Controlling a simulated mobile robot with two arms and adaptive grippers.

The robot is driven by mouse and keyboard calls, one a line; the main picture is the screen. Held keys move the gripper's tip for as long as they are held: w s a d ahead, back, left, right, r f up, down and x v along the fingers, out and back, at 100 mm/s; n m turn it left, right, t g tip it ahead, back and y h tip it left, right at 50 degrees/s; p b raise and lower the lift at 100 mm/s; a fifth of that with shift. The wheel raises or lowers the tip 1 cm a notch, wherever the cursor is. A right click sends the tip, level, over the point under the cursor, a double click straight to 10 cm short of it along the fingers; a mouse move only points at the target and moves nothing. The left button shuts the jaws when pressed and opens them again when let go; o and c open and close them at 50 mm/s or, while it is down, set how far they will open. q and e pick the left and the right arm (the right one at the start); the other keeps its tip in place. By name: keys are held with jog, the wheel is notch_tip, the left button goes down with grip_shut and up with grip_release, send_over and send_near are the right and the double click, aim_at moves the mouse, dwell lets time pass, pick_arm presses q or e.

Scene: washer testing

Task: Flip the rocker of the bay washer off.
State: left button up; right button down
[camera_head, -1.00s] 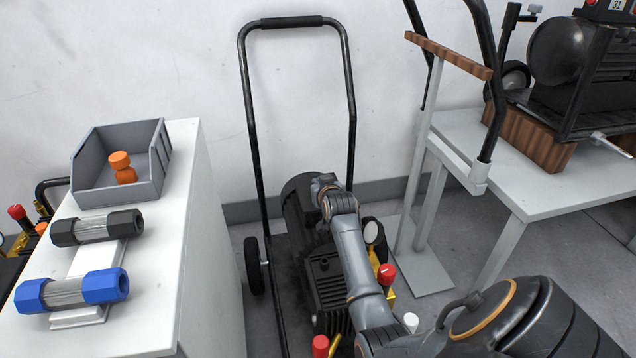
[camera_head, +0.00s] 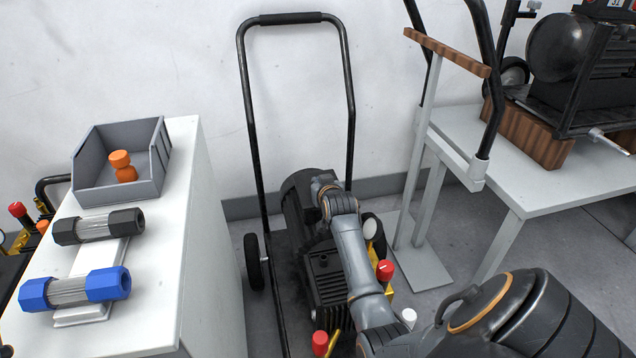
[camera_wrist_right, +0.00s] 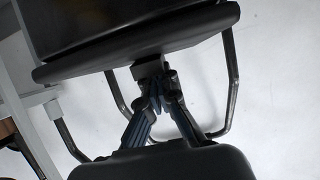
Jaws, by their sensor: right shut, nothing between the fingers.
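The washer with a tall black push handle (camera_head: 295,20) stands on the floor between two benches; I take it to be the bay washer. Its dark motor and pump body (camera_head: 328,275) is partly covered by my right arm. I cannot make out the rocker in either view. My right gripper (camera_wrist_right: 157,90) is shut and empty in the right wrist view. Its fingertips are close to a small dark block (camera_wrist_right: 148,70) on the washer's dark body (camera_wrist_right: 120,35); I cannot tell whether they touch. In the head view the fingertips are hidden. My left gripper is not in view.
A white cabinet (camera_head: 205,230) at left carries a grey bin (camera_head: 95,160) with an orange part and two cylindrical filters (camera_head: 100,226). Another washer (camera_head: 560,60) sits on the right bench (camera_head: 520,185). A grey stand (camera_head: 420,270) is just right of the floor washer.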

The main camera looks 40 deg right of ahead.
jog(key=v, duration=1.2)
dwell(0.6)
